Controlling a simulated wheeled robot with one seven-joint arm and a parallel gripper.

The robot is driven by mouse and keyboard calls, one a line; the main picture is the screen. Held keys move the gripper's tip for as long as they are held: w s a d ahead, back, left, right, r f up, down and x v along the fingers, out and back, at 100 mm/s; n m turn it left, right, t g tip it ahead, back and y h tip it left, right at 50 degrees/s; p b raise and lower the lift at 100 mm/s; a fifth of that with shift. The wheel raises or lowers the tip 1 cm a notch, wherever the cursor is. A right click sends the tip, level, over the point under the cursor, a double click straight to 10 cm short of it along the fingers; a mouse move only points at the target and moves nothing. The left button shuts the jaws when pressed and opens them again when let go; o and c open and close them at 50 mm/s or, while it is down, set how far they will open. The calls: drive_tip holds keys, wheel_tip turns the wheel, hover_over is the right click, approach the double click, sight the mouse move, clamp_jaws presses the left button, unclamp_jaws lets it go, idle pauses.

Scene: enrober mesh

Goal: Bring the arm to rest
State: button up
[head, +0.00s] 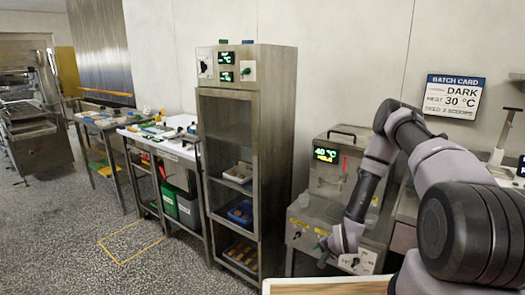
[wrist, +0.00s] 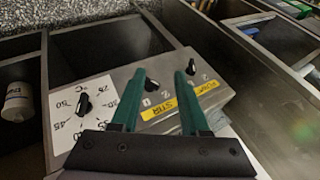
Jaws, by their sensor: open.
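My arm (head: 376,150) is bent, its elbow raised and its forearm reaching down to the front of a steel machine (head: 335,180). My gripper (head: 323,247) is low at the machine's front panel; its fingertips are small in the head view. The fingers point at the panel, around a black knob (wrist: 151,84) by the yellow STIR label (wrist: 168,107). I cannot tell whether they touch the panel.
A temperature dial (wrist: 84,103) is left of the fingers and a yellow-labelled PUMP knob (wrist: 191,68) is close to the right finger. A tall steel cabinet (head: 257,65) stands left of the machine. A batch card (head: 453,97) hangs on the wall. The floor (head: 60,240) at left is clear.

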drive_tip(key=w+d+r+n+h, duration=0.1)
drive_tip(key=w+d+r, duration=0.15)
drive_tip(key=r, duration=1.15)
drive_tip(key=w+d+r+n, duration=0.2)
drive_tip(key=w+r, duration=0.1)
drive_tip(key=r, duration=1.2)
wheel_tip(320, 180, up, 12)
drive_tip(key=s, duration=0.3)
drive_tip(key=a+v, duration=0.1)
drive_tip(key=v, duration=1.8)
drive_tip(key=s+a+r, duration=0.1)
drive_tip(key=s+r, duration=0.2)
drive_tip(key=s, duration=0.5)
drive_tip(key=s+a+r+n+y, duration=0.1)
drive_tip(key=s+r, duration=0.3)
drive_tip(key=s, duration=0.4)
drive_tip(key=shift+n, duration=0.3)
